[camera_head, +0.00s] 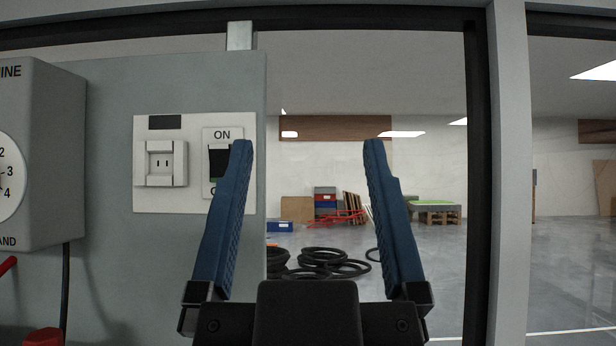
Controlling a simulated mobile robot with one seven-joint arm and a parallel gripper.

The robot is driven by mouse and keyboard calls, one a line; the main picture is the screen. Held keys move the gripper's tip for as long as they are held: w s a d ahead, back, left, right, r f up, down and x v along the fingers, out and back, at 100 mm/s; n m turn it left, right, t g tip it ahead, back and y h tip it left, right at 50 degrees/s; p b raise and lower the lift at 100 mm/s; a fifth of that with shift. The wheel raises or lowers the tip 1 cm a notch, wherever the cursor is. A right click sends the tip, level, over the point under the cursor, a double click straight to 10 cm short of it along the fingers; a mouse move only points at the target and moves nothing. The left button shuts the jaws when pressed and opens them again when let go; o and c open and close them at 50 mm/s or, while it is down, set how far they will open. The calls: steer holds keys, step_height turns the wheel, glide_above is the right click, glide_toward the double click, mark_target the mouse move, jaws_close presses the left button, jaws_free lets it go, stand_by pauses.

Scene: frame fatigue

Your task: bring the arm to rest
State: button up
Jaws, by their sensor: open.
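My gripper (308,150) is in the lower middle of the head view, with its two blue fingers spread wide and nothing between them. The left finger overlaps the lower right part of a white panel (197,196) on a grey cabinet and partly hides a black switch (219,163) marked ON. I cannot tell whether the finger touches the panel. The right finger stands in front of the open view of the hall.
A grey box with a dial (55,150) is at the left. A socket (160,163) sits on the panel. A dark upright post (476,190) and grey frame (508,180) stand at right. Black hoses or tyres (315,262), crates (326,200) and a pallet stack (436,208) lie farther back.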

step_height(320, 180, down, 12)
steer(key=b, duration=1.2)
steer(key=shift+f, duration=0.15)
